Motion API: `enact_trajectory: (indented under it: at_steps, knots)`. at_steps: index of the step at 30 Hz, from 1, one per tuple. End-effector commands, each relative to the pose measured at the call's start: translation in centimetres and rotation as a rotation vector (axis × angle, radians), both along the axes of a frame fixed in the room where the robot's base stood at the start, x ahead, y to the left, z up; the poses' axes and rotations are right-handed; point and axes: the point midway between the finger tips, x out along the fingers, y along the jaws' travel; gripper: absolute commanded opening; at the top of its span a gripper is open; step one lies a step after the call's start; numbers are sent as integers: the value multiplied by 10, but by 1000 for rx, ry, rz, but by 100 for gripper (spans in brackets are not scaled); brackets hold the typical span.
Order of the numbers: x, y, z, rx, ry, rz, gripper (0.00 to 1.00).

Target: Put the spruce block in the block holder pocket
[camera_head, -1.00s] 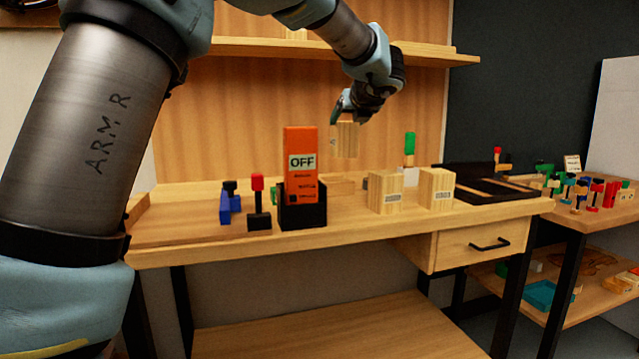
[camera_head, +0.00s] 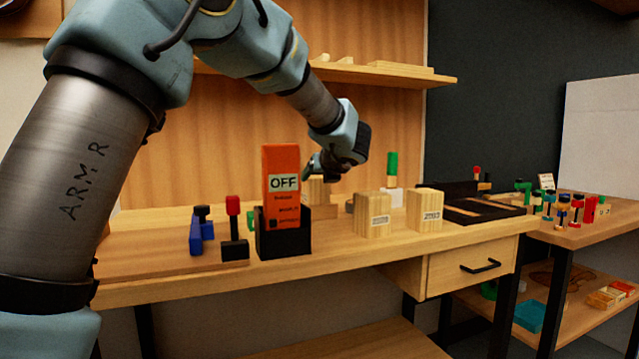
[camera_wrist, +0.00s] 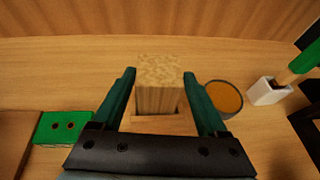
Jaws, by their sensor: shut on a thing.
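The spruce block (camera_wrist: 158,88), pale and grained, is between the dark green fingers of my gripper (camera_wrist: 158,74), which is shut on it. In the head view my gripper (camera_head: 318,172) is low over the bench behind the orange box, with the block (camera_head: 318,190) upright beneath it. The block holder (camera_wrist: 158,126) is a low pale wooden piece at the block's lower end in the wrist view, with a dark gap showing beside the block. In the head view the holder (camera_head: 324,212) is partly hidden. I cannot tell how deep the block sits in the pocket.
The orange OFF box (camera_head: 281,185) in its black stand (camera_head: 283,240) is in front of my gripper. Two labelled wooden blocks (camera_head: 373,216) (camera_head: 425,211) stand to the right. A round amber-topped tin (camera_wrist: 224,97) is close to the right finger. A green piece (camera_wrist: 63,127) lies at left.

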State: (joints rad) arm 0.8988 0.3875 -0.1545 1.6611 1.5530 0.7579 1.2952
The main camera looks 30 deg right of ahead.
Motion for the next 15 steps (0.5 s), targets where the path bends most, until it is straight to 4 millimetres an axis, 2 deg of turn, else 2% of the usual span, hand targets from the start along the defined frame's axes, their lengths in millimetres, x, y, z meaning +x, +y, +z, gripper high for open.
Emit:
enact_trajectory:
  at_steps: [13,14,15]
  knots:
    - [0,0,-8,-2,-1,-1,0]
    - [0,0,-7,-2,-1,-1,79]
    - [0,0,-7,-2,-1,-1,84]
